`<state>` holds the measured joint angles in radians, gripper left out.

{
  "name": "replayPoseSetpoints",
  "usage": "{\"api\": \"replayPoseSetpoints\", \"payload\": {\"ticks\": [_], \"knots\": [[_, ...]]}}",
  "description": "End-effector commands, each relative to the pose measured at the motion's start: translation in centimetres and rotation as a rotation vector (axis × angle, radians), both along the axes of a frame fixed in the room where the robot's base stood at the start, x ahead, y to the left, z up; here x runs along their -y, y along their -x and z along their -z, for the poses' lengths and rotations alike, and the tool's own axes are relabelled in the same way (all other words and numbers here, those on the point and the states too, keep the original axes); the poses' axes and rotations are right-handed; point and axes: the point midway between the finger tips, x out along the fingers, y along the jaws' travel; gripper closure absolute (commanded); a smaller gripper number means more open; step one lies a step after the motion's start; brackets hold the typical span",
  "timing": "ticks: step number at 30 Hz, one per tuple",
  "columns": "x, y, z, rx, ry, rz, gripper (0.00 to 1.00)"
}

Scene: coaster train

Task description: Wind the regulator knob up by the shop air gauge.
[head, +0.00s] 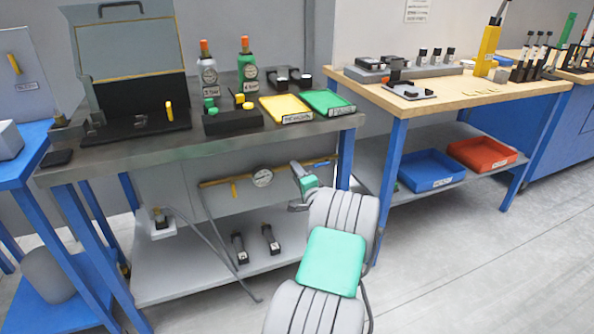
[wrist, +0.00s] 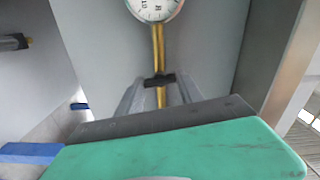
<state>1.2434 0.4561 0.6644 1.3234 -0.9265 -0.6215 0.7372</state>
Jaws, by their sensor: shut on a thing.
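The round white shop air gauge (head: 262,177) sits on a brass pipe (head: 215,183) below the dark bench top. In the wrist view the lower part of the gauge dial (wrist: 154,7) shows at the top edge, and its needle cannot be read. The pipe (wrist: 158,45) runs from it towards my gripper. My gripper (wrist: 158,92) is at the pipe, to the right of the gauge in the head view (head: 293,184). Its grey fingers are shut on the dark regulator knob (wrist: 158,80), which is partly hidden by the fingers and the green gripper body.
A yellow handle (head: 234,188) hangs from the pipe left of the gauge. A blue bench leg (head: 346,160) stands just right of my gripper. The floor at right is clear.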

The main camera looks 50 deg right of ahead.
Motion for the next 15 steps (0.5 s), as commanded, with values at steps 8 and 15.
{"api": "replayPoseSetpoints", "payload": {"ticks": [8,15], "knots": [[-0.04,0.02,-0.18,0.133,-0.228,0.0,0.97],[-0.04,0.02,-0.17,0.249,-0.425,0.001,0.97]]}}
